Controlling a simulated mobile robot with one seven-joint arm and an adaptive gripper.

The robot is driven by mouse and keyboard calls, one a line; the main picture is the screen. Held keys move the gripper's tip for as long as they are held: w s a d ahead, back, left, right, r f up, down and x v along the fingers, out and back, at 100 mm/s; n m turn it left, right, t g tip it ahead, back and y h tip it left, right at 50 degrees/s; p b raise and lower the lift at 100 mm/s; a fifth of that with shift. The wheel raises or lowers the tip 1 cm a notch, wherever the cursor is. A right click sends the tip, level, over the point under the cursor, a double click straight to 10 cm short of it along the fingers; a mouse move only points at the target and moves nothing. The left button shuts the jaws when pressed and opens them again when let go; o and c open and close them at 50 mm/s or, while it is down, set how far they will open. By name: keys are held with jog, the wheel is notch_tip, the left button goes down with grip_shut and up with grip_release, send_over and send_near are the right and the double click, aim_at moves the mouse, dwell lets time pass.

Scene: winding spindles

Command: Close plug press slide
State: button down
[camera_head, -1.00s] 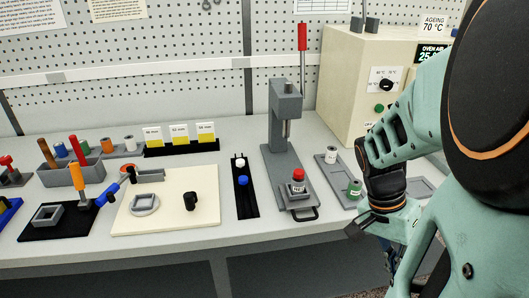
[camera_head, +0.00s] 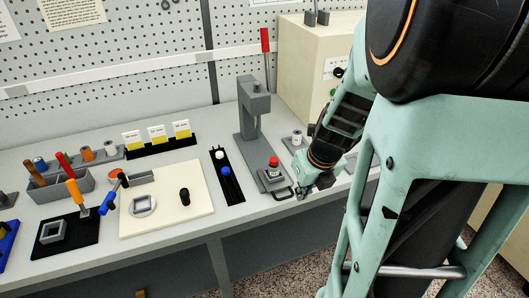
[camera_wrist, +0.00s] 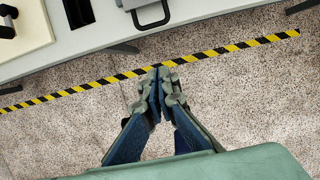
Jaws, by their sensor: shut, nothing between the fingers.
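The plug press (camera_head: 247,115) is a grey stand with a red-handled lever. Its slide (camera_head: 270,182) sticks out from the base towards the bench's front edge, with a black loop handle (camera_head: 284,194) at its front. A small white piece with a red top (camera_head: 273,167) sits on the slide, in front of the press ram. My gripper (camera_head: 302,194) is shut and empty, just right of the handle and close to it. In the wrist view my gripper (camera_wrist: 158,76) points down past the bench edge, over the floor, with the handle (camera_wrist: 153,18) beyond its tips.
A black strip (camera_head: 229,185) with white and blue pegs lies left of the press. A cream board (camera_head: 165,220) lies further left. A grey tray with a spool (camera_head: 297,138) stands right of the press, partly behind my arm. A cream oven (camera_head: 310,75) stands behind.

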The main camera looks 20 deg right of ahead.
aim_at(289, 198)
jog(key=shift+w+a+f+b, duration=0.1)
jog(key=shift+w+f+b, duration=0.25)
jog(key=shift+w+f, duration=1.05)
jog(key=shift+w+d+f+b, duration=0.1)
jog(key=shift+w+f+b, duration=0.25)
jog(key=shift+w+f, duration=1.05)
jog(key=shift+w+a+f+b, duration=0.1)
jog(key=shift+w+f+b, duration=0.4)
jog(key=shift+f, duration=1.65)
jog(key=shift+w, duration=0.15)
